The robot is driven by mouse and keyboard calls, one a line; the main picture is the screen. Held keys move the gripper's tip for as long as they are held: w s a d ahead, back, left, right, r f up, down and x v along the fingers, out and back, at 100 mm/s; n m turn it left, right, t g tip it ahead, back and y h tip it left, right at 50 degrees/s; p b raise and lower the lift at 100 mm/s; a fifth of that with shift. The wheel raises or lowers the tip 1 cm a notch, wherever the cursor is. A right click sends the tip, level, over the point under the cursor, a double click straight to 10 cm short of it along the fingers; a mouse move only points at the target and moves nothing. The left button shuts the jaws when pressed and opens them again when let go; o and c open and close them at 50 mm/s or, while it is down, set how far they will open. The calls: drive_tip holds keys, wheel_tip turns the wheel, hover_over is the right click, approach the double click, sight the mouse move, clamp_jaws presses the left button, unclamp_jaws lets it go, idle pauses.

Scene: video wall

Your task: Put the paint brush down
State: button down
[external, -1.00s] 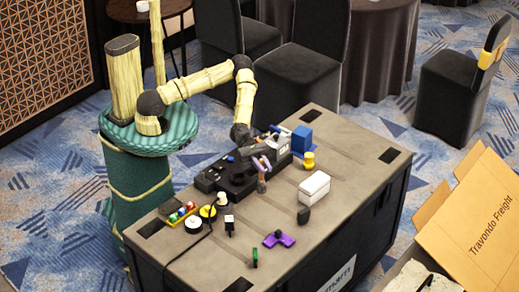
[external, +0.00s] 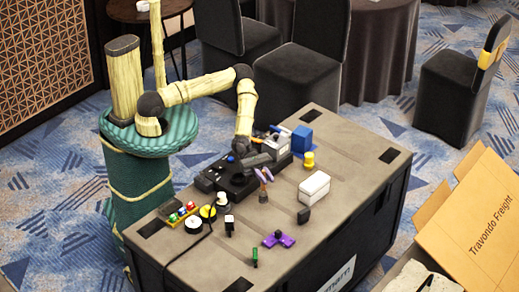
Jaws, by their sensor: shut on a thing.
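My gripper (external: 264,175), with purple fingers, is over the middle of the case top (external: 335,152). It is shut on the paint brush (external: 263,196), which is small and hangs roughly upright below the fingers. The brush's lower end is close to the case top, and I cannot tell whether it touches. The fingers hide part of the brush.
A black device (external: 232,178) lies just left of my gripper. A white box (external: 314,187) and a black block (external: 304,215) are to the right. A purple piece (external: 278,239) lies in front. A blue box (external: 302,139) and yellow spool (external: 308,160) stand behind.

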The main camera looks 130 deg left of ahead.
sight(265, 200)
drive_tip(key=shift+f, duration=1.85)
drive_tip(key=shift+f+b, duration=0.15)
drive_tip(key=shift+b, duration=0.15)
drive_tip(key=c, duration=1.4)
unclamp_jaws()
drive_tip(key=shift+s+r, duration=0.15)
drive_tip(key=shift+r, duration=0.05)
drive_tip(key=b+v, duration=0.1)
drive_tip(key=v, duration=1)
drive_tip(key=shift+s+a+f, duration=0.1)
drive_tip(key=shift+s+a, duration=0.05)
drive_tip(key=shift+s, duration=0.2)
